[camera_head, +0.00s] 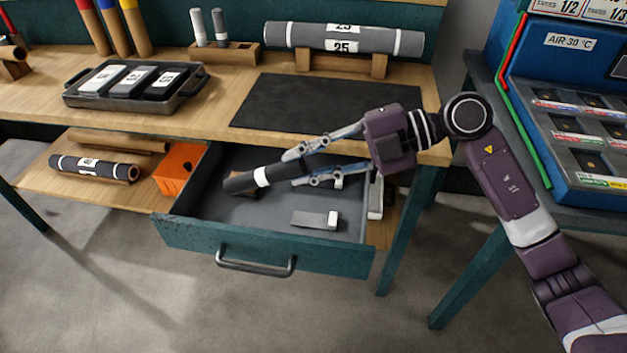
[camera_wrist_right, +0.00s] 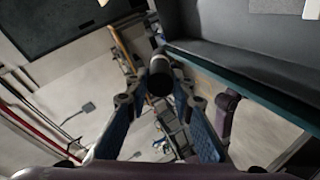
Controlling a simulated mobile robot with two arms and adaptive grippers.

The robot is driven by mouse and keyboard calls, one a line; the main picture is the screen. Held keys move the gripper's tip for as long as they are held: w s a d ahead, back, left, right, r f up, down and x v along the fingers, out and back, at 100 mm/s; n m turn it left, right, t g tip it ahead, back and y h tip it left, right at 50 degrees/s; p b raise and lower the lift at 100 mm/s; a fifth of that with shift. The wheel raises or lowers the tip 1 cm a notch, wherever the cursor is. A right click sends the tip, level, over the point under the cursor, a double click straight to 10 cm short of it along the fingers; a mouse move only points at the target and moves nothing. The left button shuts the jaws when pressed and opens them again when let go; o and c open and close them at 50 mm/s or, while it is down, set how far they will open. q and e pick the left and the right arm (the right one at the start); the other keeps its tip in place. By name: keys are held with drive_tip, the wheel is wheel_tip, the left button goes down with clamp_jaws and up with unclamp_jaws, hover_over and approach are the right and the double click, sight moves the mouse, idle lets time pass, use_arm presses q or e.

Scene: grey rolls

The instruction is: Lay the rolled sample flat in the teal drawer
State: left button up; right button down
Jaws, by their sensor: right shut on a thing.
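The rolled sample (camera_head: 241,183) is a dark grey roll with a white band. It lies across the opening of the teal drawer (camera_head: 190,236), roughly level in the picture; I cannot tell whether it touches the drawer floor. My right gripper (camera_head: 303,169) reaches in from the right, its two fingers shut on the roll near its right end. In the right wrist view the dark end of the roll (camera_wrist_right: 160,82) shows between the fingers (camera_wrist_right: 162,110). The drawer is pulled open below the bench. My left gripper is not in view.
A black mat (camera_head: 290,103) lies on the bench above. An orange box (camera_head: 178,170) and a lower shelf with rolls (camera_head: 95,168) are left of the drawer.

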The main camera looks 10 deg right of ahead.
use_arm(q)
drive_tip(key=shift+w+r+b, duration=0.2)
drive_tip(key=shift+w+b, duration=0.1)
drive_tip(key=shift+b, duration=0.3)
use_arm(e)
drive_tip(key=w+d+f+m+t, duration=0.1)
drive_tip(key=f+m+t, duration=0.1)
drive_tip(key=shift+w+d+t, duration=0.4)
